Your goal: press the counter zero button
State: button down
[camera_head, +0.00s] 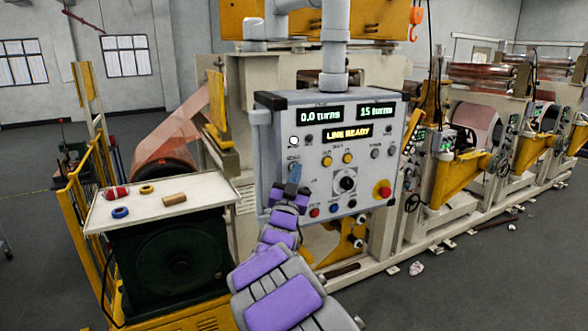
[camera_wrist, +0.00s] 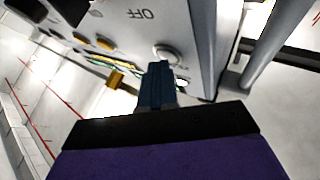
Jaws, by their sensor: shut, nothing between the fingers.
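A white lit round spot (camera_head: 293,141) is above the fingers in the head view. Small labels are unreadable, so I cannot tell which is the counter zero button.
Yellow buttons (camera_head: 347,158), a black knob (camera_head: 344,181) and a red stop button on yellow (camera_head: 382,190) are on the panel to the right of my gripper. A side table (camera_head: 150,215) with small rolls stands at left.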

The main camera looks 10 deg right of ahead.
dwell(0.4)
jog(key=shift+s+d+b, duration=0.25)
jog(key=shift+s+b, duration=0.4)
jog(key=shift+s, duration=0.2)
jog(key=s+b, duration=0.1)
jog(key=s, duration=0.1)
jog(key=s+d+b, duration=0.1)
jog(key=s+b, duration=0.1)
jog(key=shift+s+d, duration=0.1)
jog(key=shift+s, duration=0.3)
dwell(0.7)
